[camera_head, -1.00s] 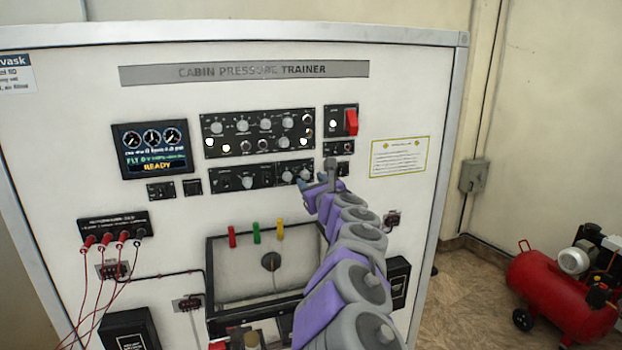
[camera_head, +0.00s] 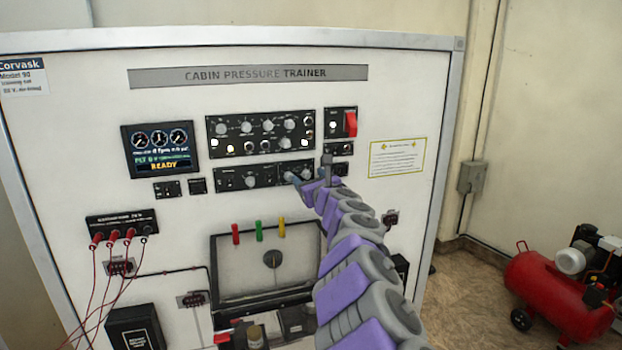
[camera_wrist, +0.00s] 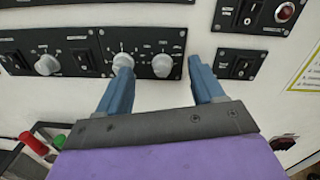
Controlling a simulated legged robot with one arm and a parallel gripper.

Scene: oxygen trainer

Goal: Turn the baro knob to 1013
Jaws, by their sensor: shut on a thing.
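The lower control strip of the cabin pressure trainer carries pale round knobs. The wrist view shows a right-hand knob (camera_wrist: 162,66) between my gripper's two blue fingers, and another knob (camera_wrist: 123,62) at the left fingertip. My gripper (camera_wrist: 158,68) is shut on the right-hand knob, though its fingers look wide apart. In the head view my gripper (camera_head: 308,178) is at the right end of the lower strip (camera_head: 262,175) and partly hides the knobs there. The knob labels are too small to read, so I cannot tell the baro setting.
A lit display (camera_head: 160,148) reads READY. An upper knob panel (camera_head: 260,132) and a red switch (camera_head: 351,124) sit above my gripper. Red leads (camera_head: 98,285) hang at the left. A red compressor (camera_head: 560,285) stands on the floor at the right.

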